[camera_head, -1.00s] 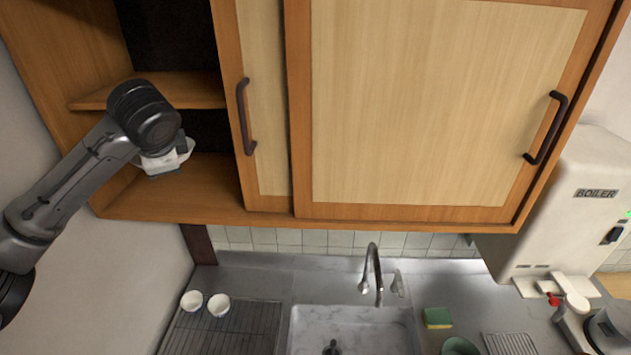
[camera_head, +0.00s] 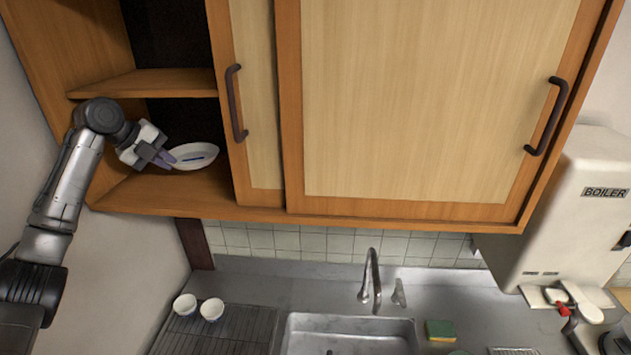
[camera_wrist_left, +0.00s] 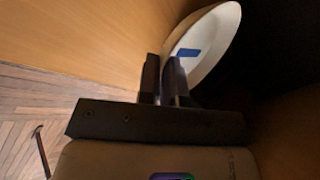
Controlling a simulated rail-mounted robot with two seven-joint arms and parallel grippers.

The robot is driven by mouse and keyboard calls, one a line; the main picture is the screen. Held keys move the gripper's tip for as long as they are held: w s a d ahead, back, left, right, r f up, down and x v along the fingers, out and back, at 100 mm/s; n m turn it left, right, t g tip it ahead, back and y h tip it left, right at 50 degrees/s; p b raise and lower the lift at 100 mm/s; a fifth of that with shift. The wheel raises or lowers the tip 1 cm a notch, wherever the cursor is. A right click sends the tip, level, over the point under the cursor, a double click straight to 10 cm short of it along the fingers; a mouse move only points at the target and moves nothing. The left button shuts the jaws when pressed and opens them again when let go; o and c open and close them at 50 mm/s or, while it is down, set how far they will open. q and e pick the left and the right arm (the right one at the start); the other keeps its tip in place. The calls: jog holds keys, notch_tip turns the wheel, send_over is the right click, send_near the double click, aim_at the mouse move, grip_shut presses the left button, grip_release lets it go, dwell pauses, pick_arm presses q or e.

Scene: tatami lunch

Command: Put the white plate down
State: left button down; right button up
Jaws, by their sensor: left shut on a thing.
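The white plate (camera_head: 194,155) is inside the open left part of the wall cabinet, just above or on its bottom board (camera_head: 165,194). I cannot tell whether it touches the board. My left gripper (camera_head: 166,159) is shut on the plate's left edge. In the left wrist view the plate (camera_wrist_left: 216,45) is between the fingertips (camera_wrist_left: 171,68), and a blue mark shows on it.
A middle shelf (camera_head: 145,84) is above the plate. The cabinet's sliding door (camera_head: 258,100) stands close to its right. Two white cups (camera_head: 211,309) are on the drying rack (camera_head: 232,332) below, beside the sink (camera_head: 345,335). A boiler (camera_head: 570,220) hangs at the right.

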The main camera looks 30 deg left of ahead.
aim_at(185, 186)
pick_arm(q)
jog(key=shift+w+a+f+m, duration=0.1)
jog(key=shift+a+f+m, duration=0.1)
jog(key=shift+f+m, duration=0.1)
jog(key=shift+f, duration=0.3)
jog(key=shift+f+b, duration=0.3)
jog(key=shift+f, duration=1.75)
jog(key=c, duration=1.6)
grip_release()
jog(key=shift+b+v, duration=0.3)
jog(key=shift+v, duration=3.4)
jog(key=shift+a, duration=0.15)
